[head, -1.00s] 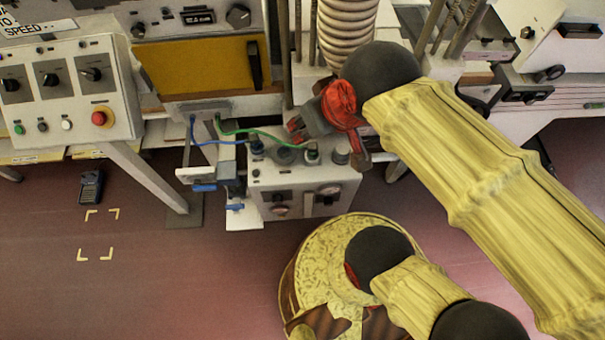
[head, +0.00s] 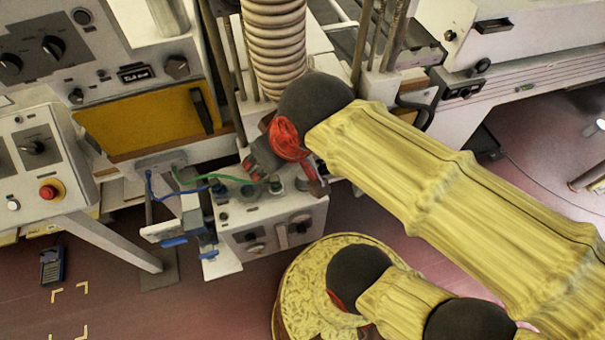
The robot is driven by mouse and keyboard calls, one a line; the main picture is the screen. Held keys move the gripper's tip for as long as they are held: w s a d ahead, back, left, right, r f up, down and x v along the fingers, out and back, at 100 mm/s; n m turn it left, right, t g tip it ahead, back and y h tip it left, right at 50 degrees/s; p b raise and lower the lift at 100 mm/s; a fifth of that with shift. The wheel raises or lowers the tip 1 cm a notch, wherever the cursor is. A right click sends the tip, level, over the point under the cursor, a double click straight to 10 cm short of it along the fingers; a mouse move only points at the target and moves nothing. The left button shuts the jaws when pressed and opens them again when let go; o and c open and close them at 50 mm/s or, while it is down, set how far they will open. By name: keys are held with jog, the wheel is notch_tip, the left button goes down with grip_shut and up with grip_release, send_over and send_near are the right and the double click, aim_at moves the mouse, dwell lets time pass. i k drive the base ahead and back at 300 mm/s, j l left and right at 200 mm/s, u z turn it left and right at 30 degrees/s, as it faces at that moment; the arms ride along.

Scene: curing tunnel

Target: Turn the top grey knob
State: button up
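My gripper (head: 287,178), red and dark grey, hangs above the top of a small white box (head: 272,232). Its fingers look spread apart, with nothing visible between them. Several dark grey knobs are in view. On the machine's upper left panel are an upper knob (head: 54,46), a lower-left knob (head: 10,65) and a separate knob (head: 177,67) at the right. Another dark knob (head: 34,147) is on the control box at the left. I cannot tell which is the top grey knob. My gripper is well to the right of all these and touches none.
Blue and green cables (head: 205,182) run to the white box. A ribbed hose (head: 275,50) and upright rods stand behind my gripper. A yellow panel (head: 140,118) is to the left. A red button (head: 49,191) is on the control box. A handset (head: 51,264) lies on the floor.

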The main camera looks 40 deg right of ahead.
aim_at(301, 179)
jog(key=k+j+z, duration=0.15)
jog(key=k+z, duration=0.25)
jog(key=k+j+z, duration=0.1)
jog(key=k+z, duration=0.25)
jog(key=i, duration=0.1)
